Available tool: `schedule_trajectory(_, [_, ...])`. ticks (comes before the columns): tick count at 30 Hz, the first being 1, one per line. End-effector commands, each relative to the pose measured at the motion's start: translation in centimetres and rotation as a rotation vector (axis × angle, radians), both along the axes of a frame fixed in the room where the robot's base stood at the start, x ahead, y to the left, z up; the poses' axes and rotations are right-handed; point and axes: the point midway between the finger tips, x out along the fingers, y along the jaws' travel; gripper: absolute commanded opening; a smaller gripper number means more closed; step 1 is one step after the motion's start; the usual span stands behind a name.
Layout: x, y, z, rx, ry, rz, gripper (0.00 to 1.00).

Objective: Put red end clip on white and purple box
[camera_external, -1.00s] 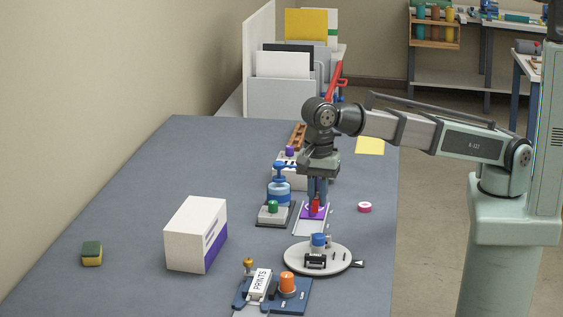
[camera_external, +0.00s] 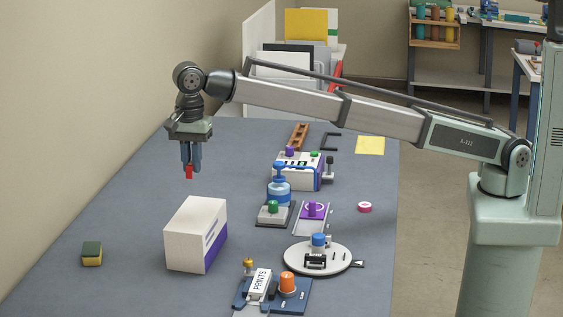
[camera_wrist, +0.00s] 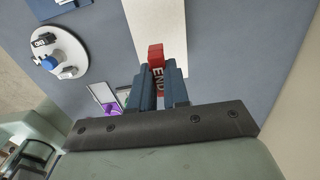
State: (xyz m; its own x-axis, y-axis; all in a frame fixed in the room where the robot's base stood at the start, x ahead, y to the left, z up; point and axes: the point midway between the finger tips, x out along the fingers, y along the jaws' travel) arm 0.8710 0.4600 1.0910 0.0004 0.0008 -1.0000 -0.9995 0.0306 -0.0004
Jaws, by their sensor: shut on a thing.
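The red end clip (camera_external: 188,172) is held between the blue fingers of my gripper (camera_external: 190,160), in the air above the table. In the wrist view the clip (camera_wrist: 156,62) shows the letters "END" between the fingertips of my gripper (camera_wrist: 158,80). The white and purple box (camera_external: 190,236) stands on the table at the lower left in the external view. My gripper is above the box's far side there, with a clear gap between clip and box. In the wrist view the box's white top (camera_wrist: 155,22) lies beyond the clip.
A green and yellow sponge (camera_external: 92,253) lies left of the box. A round white turntable (camera_external: 318,258), a blue "PRINTS" fixture (camera_external: 300,295), a blue bottle (camera_external: 279,187) and a pink tape roll (camera_external: 364,207) stand to the right. The table (camera_external: 130,190) around the box is clear.

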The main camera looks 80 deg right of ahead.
Motion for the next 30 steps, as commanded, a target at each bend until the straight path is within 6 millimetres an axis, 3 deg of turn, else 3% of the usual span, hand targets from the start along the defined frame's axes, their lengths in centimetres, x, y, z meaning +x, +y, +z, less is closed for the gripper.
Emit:
schedule_trajectory(5, [-0.2, -0.1, -0.9, -0.001, 0.001, 0.031, 0.0])
schedule_trajectory(15, [-0.2, -0.1, -5.9, -0.001, 0.001, 0.031, 0.0])
schedule_trajectory(30, [-0.1, -0.1, -10.1, 0.0, 0.001, 0.031, 0.0])
